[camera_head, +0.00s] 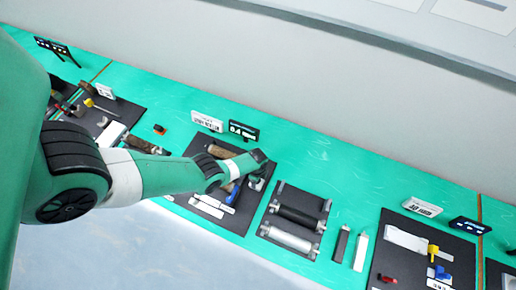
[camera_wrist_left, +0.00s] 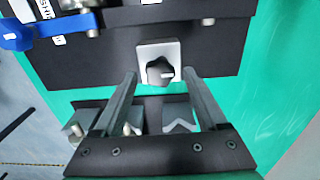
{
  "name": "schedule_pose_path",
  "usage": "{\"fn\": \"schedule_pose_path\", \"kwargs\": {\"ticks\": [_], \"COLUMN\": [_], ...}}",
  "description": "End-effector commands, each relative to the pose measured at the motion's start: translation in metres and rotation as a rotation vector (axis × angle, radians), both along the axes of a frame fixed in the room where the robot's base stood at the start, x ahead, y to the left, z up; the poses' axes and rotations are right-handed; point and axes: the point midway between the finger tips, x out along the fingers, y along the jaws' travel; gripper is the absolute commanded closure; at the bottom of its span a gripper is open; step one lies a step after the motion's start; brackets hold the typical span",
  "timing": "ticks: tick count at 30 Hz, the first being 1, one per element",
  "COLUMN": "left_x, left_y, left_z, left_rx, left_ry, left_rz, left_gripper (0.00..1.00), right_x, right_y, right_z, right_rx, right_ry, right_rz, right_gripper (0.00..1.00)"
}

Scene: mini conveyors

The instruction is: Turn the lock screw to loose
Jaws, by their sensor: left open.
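The lock screw (camera_wrist_left: 160,73) is a dark star-shaped knob on a square silver plate (camera_wrist_left: 146,50), fixed to a dark board (camera_wrist_left: 222,50) in the left wrist view. A small pale mark shows on the knob. My left gripper (camera_wrist_left: 168,77) is open. Its two fingers point toward the knob, one on either side of it in the picture; contact does not show. In the head view my left gripper (camera_head: 260,172) is over the middle board, and its wrist hides the knob there. My right gripper is not in view.
A blue lever (camera_wrist_left: 25,35) is on the same board, left of the knob; it also shows in the head view (camera_head: 232,195). A board with two rollers (camera_head: 295,220) lies to the right, then two small bars (camera_head: 350,246). Green table is clear behind them.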

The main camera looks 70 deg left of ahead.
Motion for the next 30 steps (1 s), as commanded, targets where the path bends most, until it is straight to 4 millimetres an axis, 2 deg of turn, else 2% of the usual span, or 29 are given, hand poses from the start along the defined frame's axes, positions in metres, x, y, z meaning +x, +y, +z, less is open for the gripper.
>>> {"fn": "schedule_pose_path", "kwargs": {"ticks": [4,15,17,30], "left_x": [0.0001,0.0002,0.0001,0.0003], "left_y": [-0.0001,-0.0001,-0.0002,0.0000], "left_z": [0.0009,0.0009,0.0009,0.0008], "left_rx": [0.000,0.000,0.000,0.000], "left_ry": [0.000,0.000,0.000,0.000], "left_rz": [0.000,0.000,0.000,0.065], "left_gripper": [0.25,0.92,1.00,1.00], "right_x": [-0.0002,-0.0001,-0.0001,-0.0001], "right_y": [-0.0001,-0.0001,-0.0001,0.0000], "right_z": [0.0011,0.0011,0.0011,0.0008], "right_rx": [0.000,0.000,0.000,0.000], "right_ry": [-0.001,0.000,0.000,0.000], "right_rz": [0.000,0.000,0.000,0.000], "right_gripper": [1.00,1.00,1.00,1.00]}}
